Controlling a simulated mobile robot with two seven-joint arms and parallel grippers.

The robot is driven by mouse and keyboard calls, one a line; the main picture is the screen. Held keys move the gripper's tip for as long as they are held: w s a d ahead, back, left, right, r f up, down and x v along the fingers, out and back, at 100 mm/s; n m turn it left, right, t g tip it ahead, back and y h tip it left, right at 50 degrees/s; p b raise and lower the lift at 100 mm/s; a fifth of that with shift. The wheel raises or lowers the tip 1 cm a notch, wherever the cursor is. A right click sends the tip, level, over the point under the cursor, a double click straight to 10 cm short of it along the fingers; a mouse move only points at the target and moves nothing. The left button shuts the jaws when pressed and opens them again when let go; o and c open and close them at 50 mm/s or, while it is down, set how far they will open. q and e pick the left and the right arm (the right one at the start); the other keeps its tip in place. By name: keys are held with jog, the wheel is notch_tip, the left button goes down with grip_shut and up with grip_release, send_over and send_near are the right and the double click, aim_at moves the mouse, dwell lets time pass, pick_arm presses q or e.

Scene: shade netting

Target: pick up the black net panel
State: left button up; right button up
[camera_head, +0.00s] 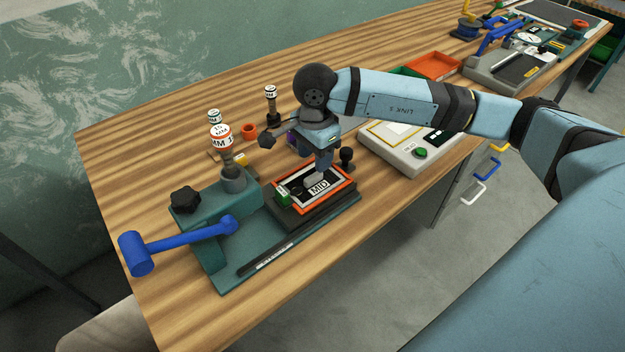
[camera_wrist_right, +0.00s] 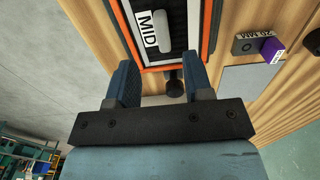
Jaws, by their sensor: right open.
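A black panel (camera_head: 301,187) with a white "MID" label lies inside a white and orange border on the dark block of the green press (camera_head: 225,262). It also shows in the right wrist view (camera_wrist_right: 180,18), where a grey tab stands on it beside the label. I take it for the net panel; its mesh is hard to make out. My right gripper (camera_head: 318,174) points down over the panel and hides part of it. Its two blue fingers (camera_wrist_right: 162,78) are apart in the wrist view, with nothing between them. My left gripper is not in view.
The press has a blue-handled lever (camera_head: 180,240) on the left. Labelled stamps (camera_head: 221,137), an orange ring (camera_head: 249,131) and a black knob (camera_head: 346,156) stand nearby. A pale device (camera_head: 405,150) and an orange tray (camera_head: 433,65) lie to the right.

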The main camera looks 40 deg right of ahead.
aim_at(313, 175)
jog(key=shift+w+f, duration=0.2)
jog(key=shift+f, duration=2.85)
grip_shut()
